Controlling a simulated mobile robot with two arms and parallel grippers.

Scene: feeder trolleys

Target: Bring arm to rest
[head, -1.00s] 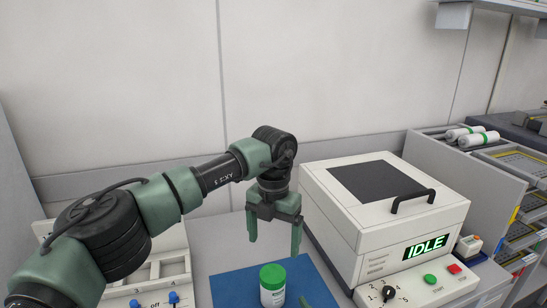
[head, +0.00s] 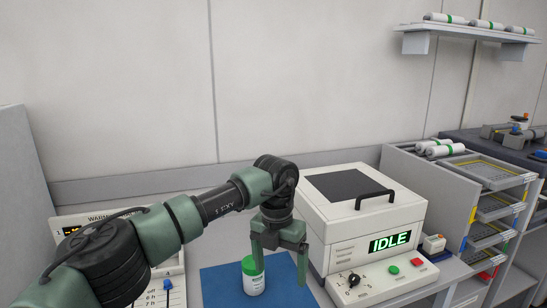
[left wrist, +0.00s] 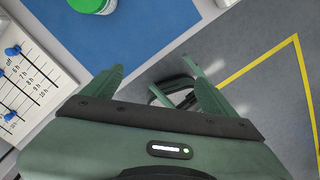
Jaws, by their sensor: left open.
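My left gripper (head: 280,275) is open and empty over the blue mat (head: 222,290) in the head view. In the picture its left finger overlaps the lid of a white bottle with a green lid (head: 253,283), which stands upright on the mat; I cannot tell whether they touch. In the left wrist view the open fingers (left wrist: 153,66) have nothing held between them, and the green lid (left wrist: 92,5) shows at the top edge, apart from them. My left arm is stretched out and bent down at the wrist.
A white machine reading IDLE (head: 345,232) stands close right of the gripper. A warmer panel with blue sliders (head: 166,287) is at left, partly behind my arm. Trolley trays (head: 490,172) stand at right, below a wall shelf (head: 465,33). Yellow lines (left wrist: 262,60) mark the floor.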

